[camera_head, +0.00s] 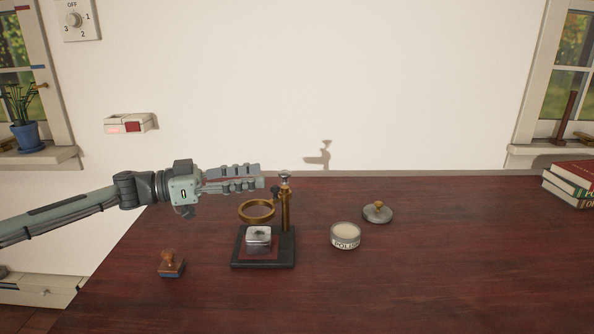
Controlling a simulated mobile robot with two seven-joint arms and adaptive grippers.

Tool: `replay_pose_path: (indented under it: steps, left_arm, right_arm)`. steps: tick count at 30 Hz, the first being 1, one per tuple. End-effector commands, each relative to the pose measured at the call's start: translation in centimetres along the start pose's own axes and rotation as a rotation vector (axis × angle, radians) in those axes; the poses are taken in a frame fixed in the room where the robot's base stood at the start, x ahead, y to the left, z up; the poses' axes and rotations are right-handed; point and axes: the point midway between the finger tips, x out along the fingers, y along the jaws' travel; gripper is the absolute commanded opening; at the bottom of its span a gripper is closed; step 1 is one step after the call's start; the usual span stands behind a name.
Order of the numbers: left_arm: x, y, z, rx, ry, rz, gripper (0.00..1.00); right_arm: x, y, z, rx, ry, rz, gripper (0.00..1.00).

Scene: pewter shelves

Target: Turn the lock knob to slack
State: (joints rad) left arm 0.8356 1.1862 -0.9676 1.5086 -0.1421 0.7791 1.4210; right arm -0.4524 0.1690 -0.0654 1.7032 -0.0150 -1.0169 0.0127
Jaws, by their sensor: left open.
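A magnifier stand with a dark base (262,263) stands on the table. Its brass post (286,210) rises at the back right and carries a brass ring (257,211). A small silver knob (285,177) tops the post and looks like the lock knob; its setting is too small to read. My left gripper (262,177) comes in from the left with its fingers pointing right. It is open, with its tips just left of the silver knob. I cannot tell whether they touch. My right gripper is not in view.
A silver block (259,239) sits on the stand's base under the ring. A wooden stamp (171,264) is at front left. A polish tin (346,236) and its lid (377,212) lie right of the stand. Books (570,183) are at far right. The table's right front is clear.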

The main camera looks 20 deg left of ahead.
Motion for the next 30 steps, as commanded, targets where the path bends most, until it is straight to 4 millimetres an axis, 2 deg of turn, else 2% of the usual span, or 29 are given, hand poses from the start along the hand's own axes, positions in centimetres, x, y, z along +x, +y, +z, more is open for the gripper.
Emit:
replay_pose_path:
  steps: [13, 18, 25, 30]
  left_arm:
    - [6.5, 0.0, -0.2, 0.001, 0.003, 0.002, 0.43]
    - [7.4, 0.0, -0.1, 0.001, 0.001, 0.001, 0.43]
    - [7.5, 0.0, 0.0, 0.001, 0.001, 0.0, 0.43]
    - [7.5, 0.0, -0.1, 0.002, 0.001, 0.0, 0.23]
  right_arm:
    - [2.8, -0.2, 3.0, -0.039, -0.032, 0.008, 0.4]
    - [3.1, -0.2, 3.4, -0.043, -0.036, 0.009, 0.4]
    - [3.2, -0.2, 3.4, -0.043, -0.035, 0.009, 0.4]
    - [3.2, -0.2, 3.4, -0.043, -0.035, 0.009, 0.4]
